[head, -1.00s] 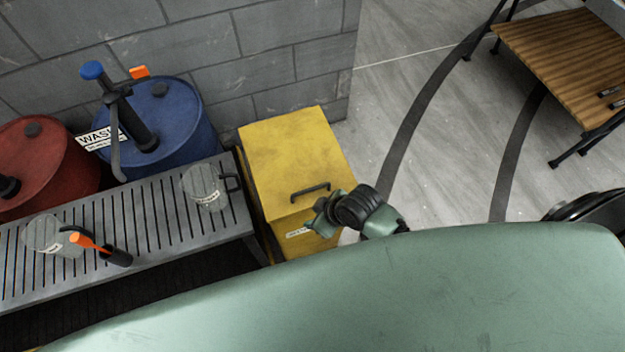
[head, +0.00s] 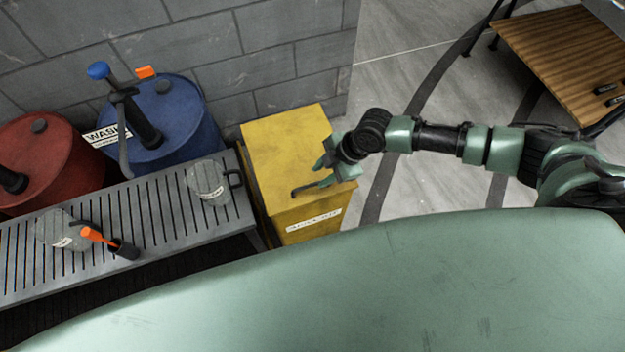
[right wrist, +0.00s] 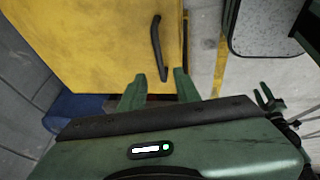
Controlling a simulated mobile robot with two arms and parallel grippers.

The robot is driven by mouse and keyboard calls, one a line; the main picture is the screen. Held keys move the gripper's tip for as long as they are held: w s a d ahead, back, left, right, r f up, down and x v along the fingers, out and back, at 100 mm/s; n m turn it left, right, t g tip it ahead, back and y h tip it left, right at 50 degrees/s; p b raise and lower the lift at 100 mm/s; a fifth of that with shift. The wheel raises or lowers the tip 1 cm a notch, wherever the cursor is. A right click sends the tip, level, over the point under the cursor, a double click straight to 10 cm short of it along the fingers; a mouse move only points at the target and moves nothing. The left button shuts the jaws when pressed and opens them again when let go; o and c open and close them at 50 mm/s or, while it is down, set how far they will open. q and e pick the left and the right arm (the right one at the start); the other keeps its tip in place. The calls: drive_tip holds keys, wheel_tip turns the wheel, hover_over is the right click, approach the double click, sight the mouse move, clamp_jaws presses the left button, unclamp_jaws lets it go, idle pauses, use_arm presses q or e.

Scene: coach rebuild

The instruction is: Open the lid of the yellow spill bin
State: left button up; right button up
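The yellow spill bin (head: 308,232) stands against the grey wall, right of the slatted bench. Its yellow lid (head: 285,145) lies down on the bin, with a black bar handle (head: 305,190) near the front edge. My right gripper (head: 322,172) is over the lid's right front part, by the handle. In the right wrist view, the fingers (right wrist: 160,88) are apart, and one end of the handle (right wrist: 157,45) shows between their tips with gaps on both sides. The fingers do not grip it.
The slatted bench (head: 150,215) holds two clear jugs (head: 207,180) and an orange-and-black tool (head: 108,242). A blue drum (head: 180,120) with a pump and a red drum (head: 45,160) stand behind it. A wooden-topped table (head: 560,50) is at upper right. Floor right of the bin is open.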

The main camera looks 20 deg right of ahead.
sight(309, 185)
drive_tip(key=shift+x, duration=3.15)
clamp_jaws()
